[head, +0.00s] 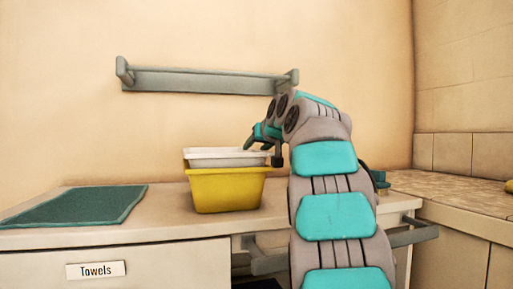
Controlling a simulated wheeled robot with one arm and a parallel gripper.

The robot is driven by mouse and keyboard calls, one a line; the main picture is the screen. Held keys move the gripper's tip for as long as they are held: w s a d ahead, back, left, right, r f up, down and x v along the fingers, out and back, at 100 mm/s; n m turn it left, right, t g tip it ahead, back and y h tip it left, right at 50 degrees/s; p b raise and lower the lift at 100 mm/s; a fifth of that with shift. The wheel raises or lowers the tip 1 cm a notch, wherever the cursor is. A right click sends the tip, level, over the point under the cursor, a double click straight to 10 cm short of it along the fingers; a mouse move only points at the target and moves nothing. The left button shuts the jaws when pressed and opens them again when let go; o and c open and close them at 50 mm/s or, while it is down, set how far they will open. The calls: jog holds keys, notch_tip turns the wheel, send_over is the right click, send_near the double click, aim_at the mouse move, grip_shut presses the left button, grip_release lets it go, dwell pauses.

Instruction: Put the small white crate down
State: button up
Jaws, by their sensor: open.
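The small white crate (222,157) sits at the top of a yellow tub (228,190) on the counter. Its pale rim shows above the tub's front edge; its lower part is hidden by the tub. My gripper (262,148) is open at the right end of the white crate, close to its rim. I cannot tell from this view whether the fingers touch the rim. My arm covers the area to the right of the tub.
A dark green mat (78,206) lies on the counter (165,213) at the left, with bare counter between it and the tub. A grey rail (205,81) is on the wall above. A drawer labelled "Towels" (96,270) is below. A tiled worktop (455,190) stands at the right.

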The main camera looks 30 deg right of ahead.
jog(key=shift+r, duration=0.25)
jog(key=v, duration=1.2)
jog(key=shift+f, duration=0.1)
